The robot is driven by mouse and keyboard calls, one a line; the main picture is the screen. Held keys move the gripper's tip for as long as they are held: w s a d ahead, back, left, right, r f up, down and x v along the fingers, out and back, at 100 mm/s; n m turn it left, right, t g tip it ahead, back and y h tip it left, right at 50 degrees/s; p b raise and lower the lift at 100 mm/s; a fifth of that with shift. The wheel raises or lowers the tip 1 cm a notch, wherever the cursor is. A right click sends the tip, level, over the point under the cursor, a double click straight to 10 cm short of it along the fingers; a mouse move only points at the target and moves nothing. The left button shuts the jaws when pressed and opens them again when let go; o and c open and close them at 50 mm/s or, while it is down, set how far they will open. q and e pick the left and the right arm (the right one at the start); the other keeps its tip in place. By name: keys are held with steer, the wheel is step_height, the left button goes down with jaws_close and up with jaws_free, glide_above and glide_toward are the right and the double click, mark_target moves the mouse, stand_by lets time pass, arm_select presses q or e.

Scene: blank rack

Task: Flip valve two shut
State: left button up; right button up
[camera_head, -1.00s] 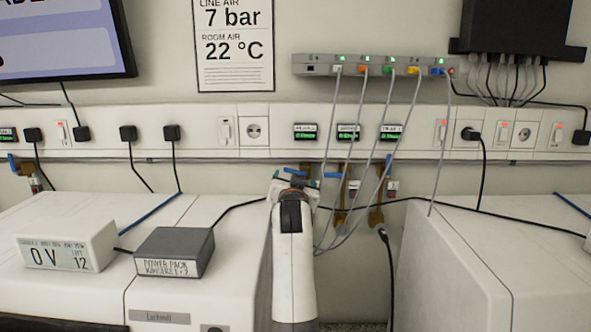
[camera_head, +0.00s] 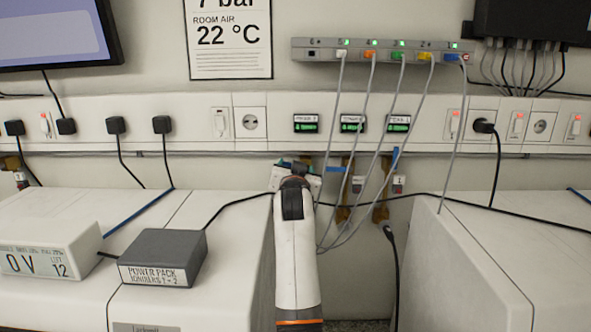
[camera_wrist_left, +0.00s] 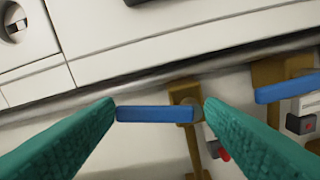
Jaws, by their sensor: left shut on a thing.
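A row of small valves with blue handles hangs below the wall trunking. My left gripper (camera_head: 297,170) is at the leftmost of the three valves behind the arm and hides most of it in the head view. In the left wrist view, its teal fingers (camera_wrist_left: 160,112) are shut on a blue handle (camera_wrist_left: 155,114), which lies crosswise between the fingertips, beside a brass body. The neighbouring blue handle (camera_head: 333,169) is also crosswise and shows in the wrist view (camera_wrist_left: 288,89). The third blue handle (camera_head: 395,159) points steeply up. I cannot read the valve numbers. My right gripper is not in view.
Grey cables (camera_head: 368,140) hang from the port strip (camera_head: 380,50) in front of the middle and right valves. White cabinets stand left (camera_head: 215,225) and right (camera_head: 460,260), with a gap between. A dark power pack (camera_head: 163,258) sits on the left cabinet.

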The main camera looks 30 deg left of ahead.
arm_select(q)
steer(key=n, duration=0.2)
steer(key=n+b, duration=0.1)
steer(key=shift+s+a+f, duration=0.1)
steer(key=shift+a+f, duration=0.15)
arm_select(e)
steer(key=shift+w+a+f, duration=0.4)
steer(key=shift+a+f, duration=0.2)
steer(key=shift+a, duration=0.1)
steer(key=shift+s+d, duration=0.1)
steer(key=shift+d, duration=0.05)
arm_select(q)
steer(key=o, duration=0.8)
steer(key=shift+a, duration=0.1)
steer(key=shift+a+f, duration=0.25)
steer(key=shift+d, duration=0.1)
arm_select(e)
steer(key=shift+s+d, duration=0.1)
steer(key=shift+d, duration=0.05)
arm_select(q)
steer(key=shift+d+r, duration=0.1)
steer(key=shift+d, duration=0.05)
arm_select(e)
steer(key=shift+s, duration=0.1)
